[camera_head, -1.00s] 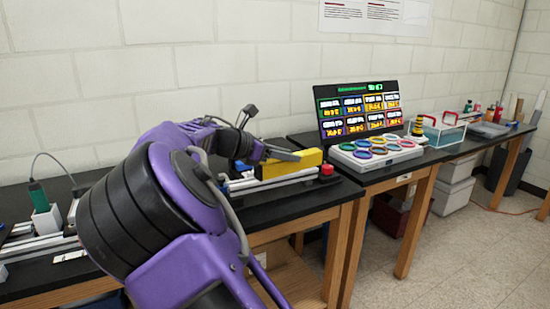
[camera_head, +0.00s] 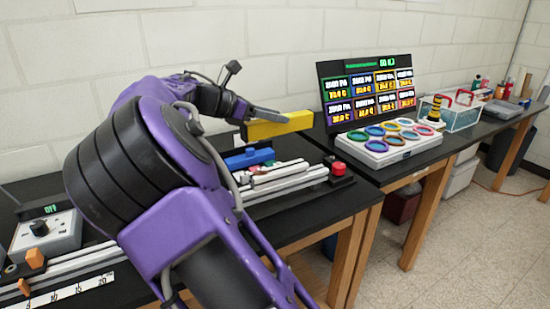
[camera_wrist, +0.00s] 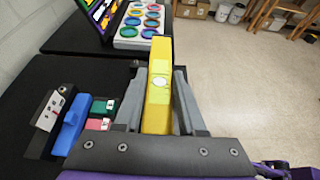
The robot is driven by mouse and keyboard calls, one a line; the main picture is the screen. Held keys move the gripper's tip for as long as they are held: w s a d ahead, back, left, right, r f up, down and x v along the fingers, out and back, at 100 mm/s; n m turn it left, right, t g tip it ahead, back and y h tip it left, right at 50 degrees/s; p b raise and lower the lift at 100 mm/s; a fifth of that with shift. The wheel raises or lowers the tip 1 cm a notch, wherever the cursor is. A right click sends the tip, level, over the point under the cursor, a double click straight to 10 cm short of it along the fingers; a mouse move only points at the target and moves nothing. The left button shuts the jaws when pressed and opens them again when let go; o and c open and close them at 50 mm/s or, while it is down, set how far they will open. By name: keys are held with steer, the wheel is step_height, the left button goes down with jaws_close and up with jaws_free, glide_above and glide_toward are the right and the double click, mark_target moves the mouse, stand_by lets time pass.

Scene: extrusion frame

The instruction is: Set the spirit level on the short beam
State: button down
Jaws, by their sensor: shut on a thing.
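The yellow spirit level (camera_head: 282,125) is a bar held up in the air above the bench. In the wrist view the level (camera_wrist: 158,88), with a pale round spot on its face, runs away from me between the two grey fingers. My gripper (camera_head: 262,116) is shut on it; its fingers also flank it in the wrist view (camera_wrist: 158,105). Light grey extrusion rails (camera_head: 290,181) lie on the bench below and in front of the level, apart from it. I cannot tell which of them is the short beam.
A red knob (camera_head: 338,168) stands at the rails' right end. A blue block (camera_head: 249,157) lies behind the rails. A panel with coloured rings (camera_head: 390,143) and a screen (camera_head: 366,90) stand to the right. A long rail and ruler (camera_head: 75,288) lie front left.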

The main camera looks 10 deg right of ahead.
step_height(320, 180, down, 10)
steer(key=shift+r+b, duration=0.15)
steer(key=shift+b, duration=0.75)
steer(key=shift+f, duration=0.3)
steer(key=shift+c, duration=2.4)
jaws_free()
steer(key=shift+f, duration=0.1)
steer(key=shift+r, duration=0.2)
steer(key=p+v, duration=0.1)
steer(key=v, duration=1.1)
steer(key=shift+r+p, duration=0.2)
steer(key=shift+p, duration=0.1)
